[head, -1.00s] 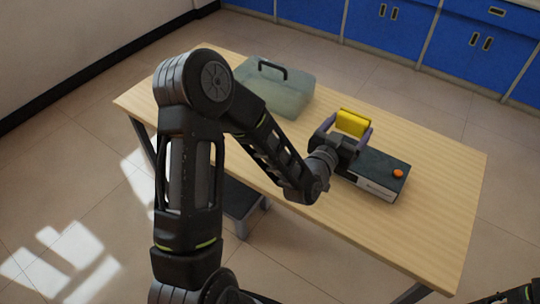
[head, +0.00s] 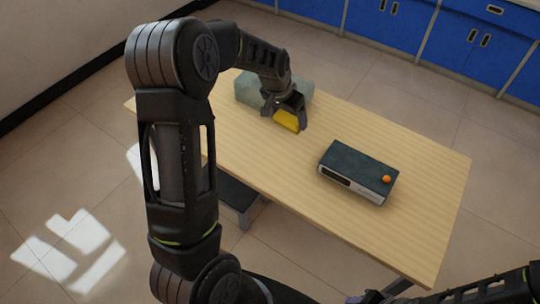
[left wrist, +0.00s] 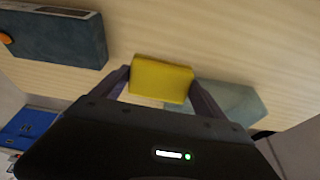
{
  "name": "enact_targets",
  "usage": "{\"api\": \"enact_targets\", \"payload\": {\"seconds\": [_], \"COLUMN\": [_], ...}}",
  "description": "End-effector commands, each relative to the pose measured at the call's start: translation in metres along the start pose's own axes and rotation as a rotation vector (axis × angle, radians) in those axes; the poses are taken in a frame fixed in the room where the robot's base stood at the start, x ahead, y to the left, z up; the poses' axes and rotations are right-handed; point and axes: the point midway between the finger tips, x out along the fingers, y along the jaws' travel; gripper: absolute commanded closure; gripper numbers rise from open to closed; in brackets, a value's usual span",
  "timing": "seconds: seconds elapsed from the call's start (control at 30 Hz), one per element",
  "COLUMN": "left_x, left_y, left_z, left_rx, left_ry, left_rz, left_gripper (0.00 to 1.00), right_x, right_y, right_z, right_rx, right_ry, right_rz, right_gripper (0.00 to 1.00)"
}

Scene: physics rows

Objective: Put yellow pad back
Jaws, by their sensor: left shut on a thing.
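The yellow pad (head: 287,120) is held in my left gripper (head: 286,112), over the far left part of the table. In the left wrist view the pad (left wrist: 160,80) sits between the two fingers (left wrist: 160,86), which are shut on its ends. A dark box with an orange knob (head: 358,172) lies on the table to the right, apart from the pad. A pale green translucent case (head: 248,88) stands just behind my left gripper, which hides part of it. My right gripper (head: 372,297) shows only partly at the bottom edge, so its jaws cannot be read.
The wooden table (head: 410,218) is clear between the pad and the dark box, and along its right end. Blue cabinets (head: 390,30) stand at the back, away from the table.

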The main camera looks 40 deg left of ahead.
Motion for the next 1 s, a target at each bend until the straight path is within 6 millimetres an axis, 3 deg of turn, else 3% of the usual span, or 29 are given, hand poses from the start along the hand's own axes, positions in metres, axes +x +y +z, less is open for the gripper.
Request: {"api": "enact_targets", "payload": {"seconds": [0.1, 0.23, 0.73, 1.0], "left_x": [-0.011, -0.017, -0.016, 0.008], "left_y": [-0.006, -0.007, -0.011, -0.025], "left_z": [0.044, 0.07, 0.083, 0.088], "left_rx": [-0.03, -0.055, -0.075, -0.099], "left_ry": [-0.16, -0.285, -0.333, -0.329], "left_rz": [-0.013, -0.017, -0.019, -0.023], "left_gripper": [0.49, 0.49, 0.49, 0.49], "right_x": [-0.002, -0.002, 0.003, 0.046], "right_y": [-0.001, -0.001, 0.001, 0.018], "right_z": [0.0, 0.0, 0.0, 0.0], "right_rx": [0.001, 0.001, 0.001, 0.001], "right_ry": [-0.001, -0.001, -0.001, -0.001], "right_rz": [0.0, 0.0, 0.0, 0.0], "right_gripper": [0.64, 0.64, 0.64, 0.64]}}
